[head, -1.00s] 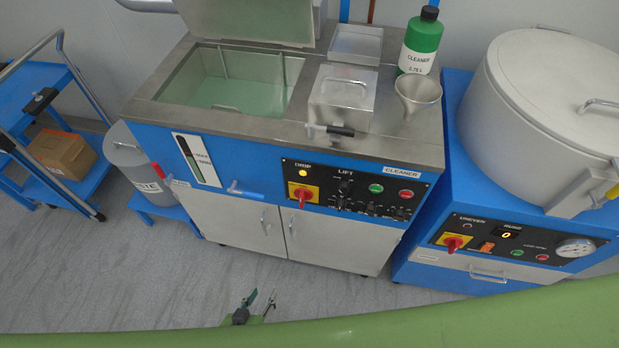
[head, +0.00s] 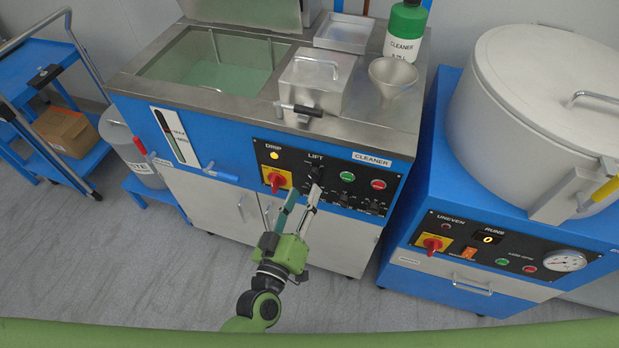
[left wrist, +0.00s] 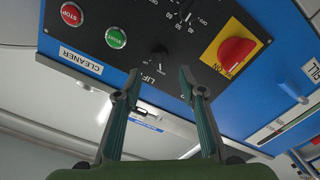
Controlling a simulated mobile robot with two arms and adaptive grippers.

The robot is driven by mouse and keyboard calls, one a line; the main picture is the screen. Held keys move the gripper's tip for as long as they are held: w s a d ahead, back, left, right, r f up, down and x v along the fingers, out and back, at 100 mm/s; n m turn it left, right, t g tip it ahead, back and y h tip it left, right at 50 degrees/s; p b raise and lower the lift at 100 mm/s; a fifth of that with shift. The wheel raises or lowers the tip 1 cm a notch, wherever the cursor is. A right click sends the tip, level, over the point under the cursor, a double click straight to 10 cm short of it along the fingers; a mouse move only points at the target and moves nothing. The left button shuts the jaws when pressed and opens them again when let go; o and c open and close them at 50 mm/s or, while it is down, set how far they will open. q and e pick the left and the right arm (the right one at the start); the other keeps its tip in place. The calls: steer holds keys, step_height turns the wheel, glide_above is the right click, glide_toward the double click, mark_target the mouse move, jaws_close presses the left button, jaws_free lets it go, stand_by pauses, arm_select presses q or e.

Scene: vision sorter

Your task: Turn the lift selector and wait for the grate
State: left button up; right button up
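The lift selector is a small black knob (head: 317,172) under the LIFT label on the cleaner's black panel. In the left wrist view the lift selector (left wrist: 159,57) shows between and just beyond my fingertips. My left gripper (head: 302,193) is open in front of it, with a finger on either side of its line; touch cannot be told. The left gripper (left wrist: 160,74) holds nothing. The open tank (head: 155,71) holds green liquid, with thin metal bars visible at its far side; I cannot tell the grate's height. My right gripper is not in view.
Beside the selector are a red switch on yellow (head: 275,181), a green button (head: 347,176) and a red button (head: 379,184). A yellow lamp (head: 275,155) glows under DRIP. A black-handled lever (head: 300,109) juts from the worktop edge. A second machine (head: 405,225) stands right.

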mark_target(311, 178)
arm_select(q)
steer(key=x, duration=0.5)
steer(key=shift+w+d, duration=0.1)
steer(key=shift+w, duration=0.1)
jaws_close()
